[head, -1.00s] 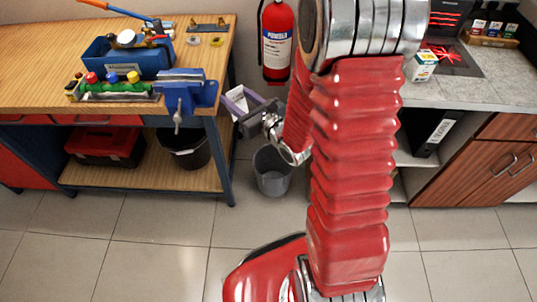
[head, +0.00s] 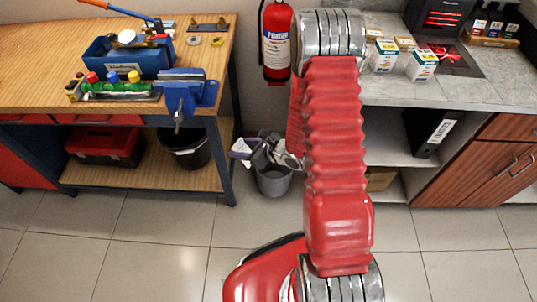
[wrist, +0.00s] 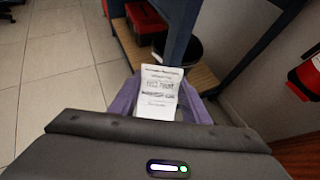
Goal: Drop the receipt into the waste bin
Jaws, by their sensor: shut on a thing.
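The receipt (wrist: 157,92) is a white printed slip held between the purple fingers of my gripper (wrist: 158,108). In the head view my gripper (head: 246,148) is at the left end of my arm, with a bit of the white receipt (head: 241,146) showing. The grey waste bin (head: 273,184) stands on the floor between the workbench and the counter. In the head view my gripper overlaps the bin's upper part and reaches left of it. The bin's mouth is mostly hidden, and the bin does not show in the wrist view.
A workbench (head: 60,60) with a blue vise (head: 185,92) is at left. A black bucket (head: 186,150) and red toolbox (head: 104,146) are on its lower shelf. A fire extinguisher (head: 277,42) hangs behind. A counter (head: 400,90) is at right. The front floor is clear.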

